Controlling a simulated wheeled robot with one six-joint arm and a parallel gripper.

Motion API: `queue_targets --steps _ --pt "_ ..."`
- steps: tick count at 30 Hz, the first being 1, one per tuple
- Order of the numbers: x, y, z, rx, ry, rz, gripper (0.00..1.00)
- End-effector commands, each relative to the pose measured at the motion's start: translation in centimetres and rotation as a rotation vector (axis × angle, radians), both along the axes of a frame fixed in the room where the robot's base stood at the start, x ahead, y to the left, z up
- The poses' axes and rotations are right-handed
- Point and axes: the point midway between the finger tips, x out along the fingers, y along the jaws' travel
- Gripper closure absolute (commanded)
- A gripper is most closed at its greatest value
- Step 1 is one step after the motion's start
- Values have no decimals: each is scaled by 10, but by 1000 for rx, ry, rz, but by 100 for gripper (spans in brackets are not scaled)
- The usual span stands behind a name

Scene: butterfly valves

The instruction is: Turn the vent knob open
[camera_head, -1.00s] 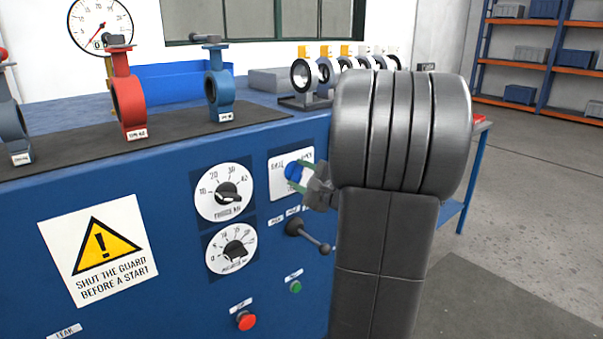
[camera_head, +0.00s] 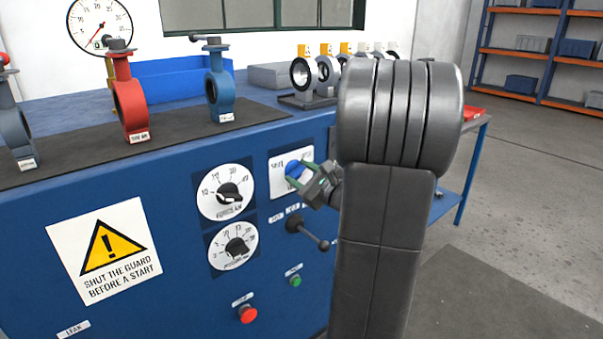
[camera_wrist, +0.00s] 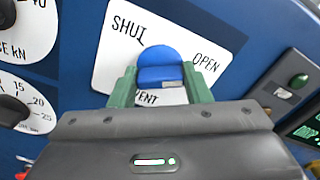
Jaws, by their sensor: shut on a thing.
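The blue vent knob (camera_head: 294,168) sits on a white plate (camera_head: 276,183) on the blue bench front. In the wrist view the knob (camera_wrist: 158,63) stands between the two green fingers of my gripper (camera_wrist: 160,86). My gripper is shut on it, one finger at each side. The plate (camera_wrist: 112,72) reads SHUT at upper left and OPEN at right, and looks tilted in this view. A label ending in "ENT" is partly hidden below the knob. In the head view my gripper (camera_head: 305,180) reaches the knob from the right, partly behind my arm.
Two white dials (camera_head: 226,192) are left of the plate. A black lever (camera_head: 307,232) sticks out just below my gripper. A red button (camera_head: 248,314) and a green button (camera_head: 295,281) are lower down. Valves, including a red one (camera_head: 130,105), stand on the bench top.

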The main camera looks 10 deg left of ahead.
Motion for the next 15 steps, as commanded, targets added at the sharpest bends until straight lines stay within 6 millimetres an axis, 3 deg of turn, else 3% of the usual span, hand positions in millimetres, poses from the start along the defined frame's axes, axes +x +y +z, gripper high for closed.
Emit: queue_targets --steps 10,11,14,15 --pt "0 0 0 4 3 0 79" --pt "0 0 0 4 3 0 54" --pt "0 0 0 3 3 -1 35" --pt "0 0 0 2 3 0 35"
